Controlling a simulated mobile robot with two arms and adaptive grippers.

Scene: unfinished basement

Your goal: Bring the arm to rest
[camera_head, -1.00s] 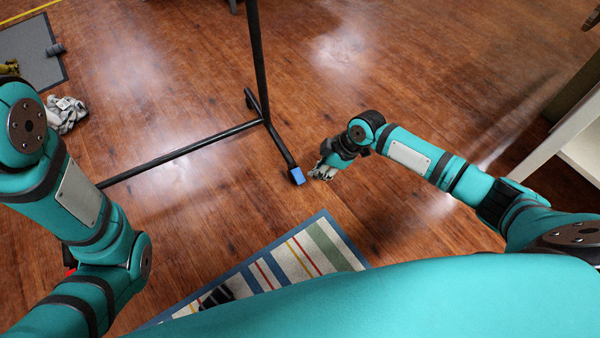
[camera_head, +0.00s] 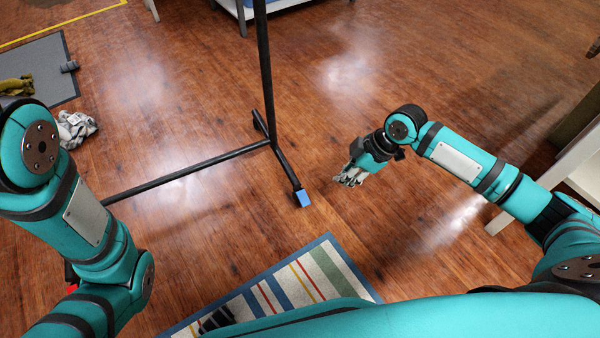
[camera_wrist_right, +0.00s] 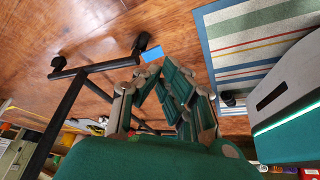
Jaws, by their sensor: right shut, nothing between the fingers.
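My right arm reaches in from the right in the head view, with the elbow bent. My right gripper (camera_head: 350,177) hangs over the wooden floor, to the right of the black rack's foot. It is shut and empty. In the right wrist view its fingers (camera_wrist_right: 172,75) come together near the middle. My left arm (camera_head: 75,215) stands at the left edge of the head view, folded. The left gripper is hidden from view.
A black metal rack (camera_head: 185,172) stands ahead, with a blue block (camera_head: 302,198) at its foot. A striped rug (camera_head: 320,270) lies close in front. A white shelf unit (camera_head: 560,170) is at the right. Crumpled cloth (camera_head: 76,128) and a grey mat (camera_head: 45,65) lie at the left.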

